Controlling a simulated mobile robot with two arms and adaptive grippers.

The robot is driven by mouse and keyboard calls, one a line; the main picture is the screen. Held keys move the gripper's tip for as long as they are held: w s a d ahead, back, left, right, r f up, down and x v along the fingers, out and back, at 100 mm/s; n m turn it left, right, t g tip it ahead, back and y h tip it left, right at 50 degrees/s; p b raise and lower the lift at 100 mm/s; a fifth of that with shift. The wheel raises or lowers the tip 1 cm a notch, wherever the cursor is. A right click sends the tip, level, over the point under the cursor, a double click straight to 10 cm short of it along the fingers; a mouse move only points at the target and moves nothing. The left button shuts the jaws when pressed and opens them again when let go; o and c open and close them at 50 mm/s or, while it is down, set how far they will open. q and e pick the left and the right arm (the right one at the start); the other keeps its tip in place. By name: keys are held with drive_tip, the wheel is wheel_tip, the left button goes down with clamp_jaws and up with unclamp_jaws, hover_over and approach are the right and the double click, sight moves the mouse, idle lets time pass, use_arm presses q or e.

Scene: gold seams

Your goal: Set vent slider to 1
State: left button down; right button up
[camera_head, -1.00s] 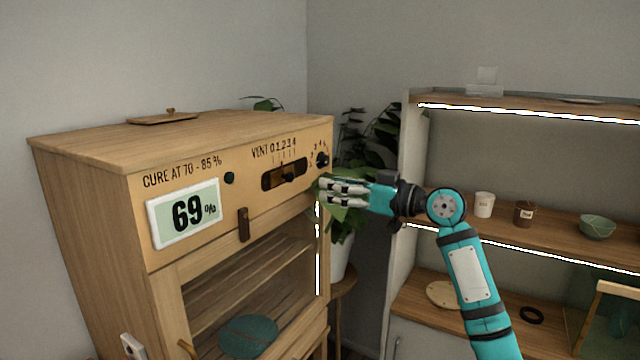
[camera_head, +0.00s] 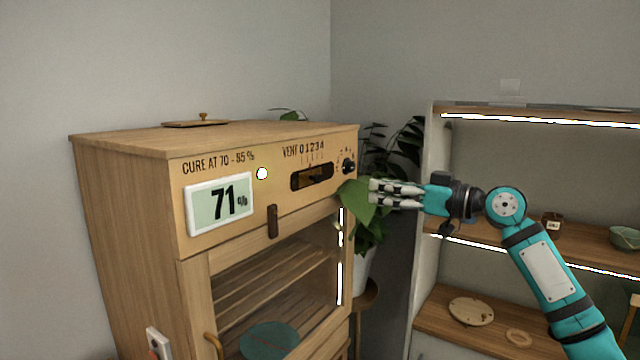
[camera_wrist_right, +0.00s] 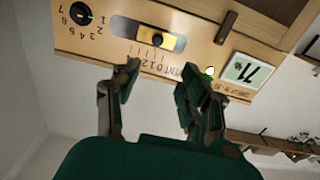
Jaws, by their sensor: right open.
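The vent slider (camera_head: 312,178) is a dark knob in a dark slot on the wooden cabinet's front, below the label "VENT 0 1 2 3 4". It sits near the middle of the slot; I cannot tell its exact mark. In the right wrist view the slider (camera_wrist_right: 141,40) shows upside down against a brass-coloured strip. My right gripper (camera_head: 371,192) is open and empty, just right of the cabinet front in the head view. In the wrist view its fingers (camera_wrist_right: 157,72) are spread below the scale, apart from the knob. My left gripper is not in view.
The cabinet (camera_head: 120,200) has a display (camera_head: 220,203) reading 71%, a lit lamp (camera_head: 262,173) and a round dial (camera_head: 348,166). A plant (camera_head: 358,205) stands beside the cabinet, behind my right fingers. Shelves (camera_head: 440,250) with small pots stand at the right.

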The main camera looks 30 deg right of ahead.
drive_tip(key=p, duration=0.4)
approach(320, 178)
drive_tip(key=p+x, duration=0.5)
drive_tip(key=x, duration=0.3)
drive_tip(key=shift+w+r, duration=0.15)
drive_tip(key=shift+w, duration=0.15)
drive_tip(key=shift+w+a, duration=0.35)
drive_tip(key=shift+w, duration=0.15)
drive_tip(key=shift+c, duration=0.4)
clamp_jaws()
drive_tip(key=shift+f, duration=0.2)
